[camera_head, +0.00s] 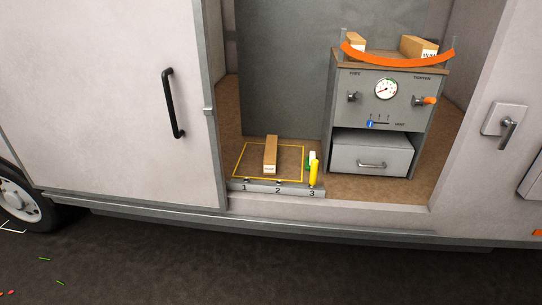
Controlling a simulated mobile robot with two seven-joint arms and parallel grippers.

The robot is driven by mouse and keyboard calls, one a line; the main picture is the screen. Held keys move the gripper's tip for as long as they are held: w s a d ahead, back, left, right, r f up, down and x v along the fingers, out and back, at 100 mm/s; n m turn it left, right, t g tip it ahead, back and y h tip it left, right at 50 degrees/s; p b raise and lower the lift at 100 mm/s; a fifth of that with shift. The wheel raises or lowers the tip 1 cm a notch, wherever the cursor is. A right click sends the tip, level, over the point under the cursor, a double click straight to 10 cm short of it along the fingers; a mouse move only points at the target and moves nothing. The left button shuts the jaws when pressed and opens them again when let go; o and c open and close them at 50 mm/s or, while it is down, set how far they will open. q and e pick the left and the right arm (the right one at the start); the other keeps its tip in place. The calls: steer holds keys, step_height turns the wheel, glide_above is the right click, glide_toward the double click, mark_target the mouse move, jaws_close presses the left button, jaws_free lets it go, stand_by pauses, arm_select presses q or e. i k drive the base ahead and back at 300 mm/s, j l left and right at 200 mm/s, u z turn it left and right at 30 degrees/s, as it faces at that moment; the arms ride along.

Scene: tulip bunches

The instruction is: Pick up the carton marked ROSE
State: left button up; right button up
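Three brown cartons with small white labels are in view, and the label words are too small to read, so I cannot tell which one is marked ROSE. One carton (270,150) rests inside a yellow outline on the van floor. A second carton (356,40) and a third carton (416,46) sit on top of the grey cabinet (346,112), behind a curved orange strip (398,62). Neither of my grippers shows in the head view.
A numbered grey strip (262,187) with a yellow upright piece (314,173) lies at the doorway edge. The cabinet has a gauge (386,89), knobs and a drawer (372,155) that appears pulled out. The van's door panel (100,90) stands left of the opening.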

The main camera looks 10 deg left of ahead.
mark_target(271, 147)
steer(key=i+z, duration=0.1)
steer(key=i, duration=0.45)
steer(key=i+z, duration=0.1)
steer(key=i, duration=0.4)
steer(key=i+j+z, duration=0.15)
steer(key=i, duration=0.4)
steer(key=i+j+z, duration=0.1)
steer(key=i, duration=0.4)
steer(key=i+j+z, duration=0.1)
steer(key=i+j, duration=0.15)
steer(key=i, duration=0.3)
steer(key=i+l+z, duration=0.1)
steer(key=l, duration=0.15)
steer(key=k+l, duration=0.1)
steer(key=l, duration=0.2)
steer(key=j, duration=0.3)
steer(key=i+j, duration=0.1)
steer(key=j, duration=0.2)
steer(key=u, duration=0.05)
